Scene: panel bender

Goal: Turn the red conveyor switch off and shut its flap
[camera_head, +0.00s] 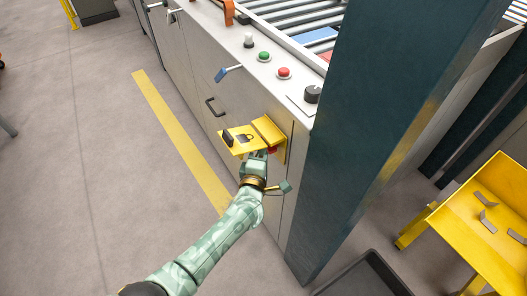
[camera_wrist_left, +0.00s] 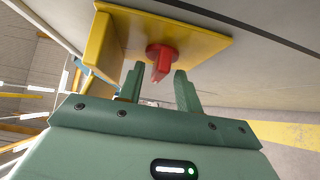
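The red conveyor switch (camera_wrist_left: 161,62) is a round red base with a bar handle on a yellow plate (camera_wrist_left: 205,42). In the head view only a bit of its red (camera_head: 272,150) shows under the yellow housing. The yellow flap (camera_head: 238,138) stands open, sticking out from the cabinet front with a padlock mark on it. My left gripper (camera_head: 258,156) is just below the flap. In the left wrist view its fingers (camera_wrist_left: 159,84) are open, with the handle's end between or just ahead of the tips and gaps on both sides. My right gripper is not in view.
The grey cabinet top holds a green button (camera_head: 264,56), a red button (camera_head: 284,72) and a black knob (camera_head: 312,94). A dark blue post (camera_head: 370,110) stands close right of the switch. A black tray (camera_head: 365,278) and yellow bin (camera_head: 475,215) are lower right.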

